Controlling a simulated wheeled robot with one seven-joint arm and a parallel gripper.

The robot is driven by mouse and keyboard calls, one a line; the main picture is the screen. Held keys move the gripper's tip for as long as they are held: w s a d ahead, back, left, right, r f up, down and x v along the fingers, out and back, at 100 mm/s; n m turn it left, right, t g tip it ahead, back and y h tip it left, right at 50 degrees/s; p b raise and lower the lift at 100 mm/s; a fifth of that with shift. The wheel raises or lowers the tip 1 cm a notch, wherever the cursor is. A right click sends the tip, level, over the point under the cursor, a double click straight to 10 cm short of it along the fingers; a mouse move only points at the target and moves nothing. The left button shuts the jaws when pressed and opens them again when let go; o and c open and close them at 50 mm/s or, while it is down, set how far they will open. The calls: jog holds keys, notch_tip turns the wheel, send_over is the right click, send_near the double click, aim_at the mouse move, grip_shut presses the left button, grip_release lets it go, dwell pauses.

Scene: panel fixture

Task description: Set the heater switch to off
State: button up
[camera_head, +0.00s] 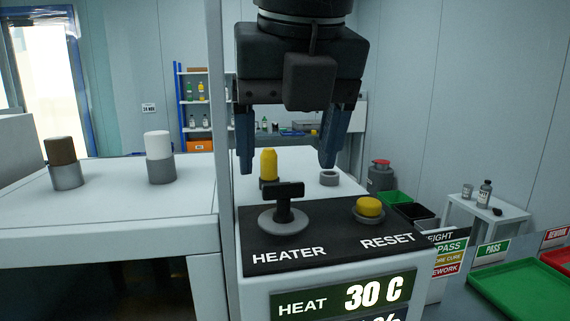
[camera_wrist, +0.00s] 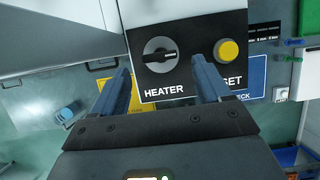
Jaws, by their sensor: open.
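The heater switch (camera_head: 284,207) is a black T-shaped handle on a round grey base, on a black panel (camera_head: 330,252) above the word HEATER. In the wrist view the heater switch (camera_wrist: 160,56) shows as a dark bar lying nearly level across a grey disc. My gripper (camera_head: 287,168) is open, with its two blue-grey fingers pointing down above and behind the switch in the head view. In the wrist view my gripper (camera_wrist: 160,75) has one finger on each side of the switch, touching nothing that I can see. No on or off marks are legible.
A yellow RESET button (camera_head: 369,207) sits right of the switch. A yellow-topped cylinder (camera_head: 268,165) and a grey ring (camera_head: 329,178) stand behind the panel. A display (camera_head: 343,297) reads HEAT 30 C. A grey post (camera_head: 217,150) rises to the left.

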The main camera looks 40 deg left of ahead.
aim_at(285, 184)
jog(key=shift+p+x, duration=0.3)
jog(key=shift+x, duration=1.6)
jog(key=shift+c, duration=0.4)
jog(key=c, duration=1)
jog(key=shift+o, duration=0.2)
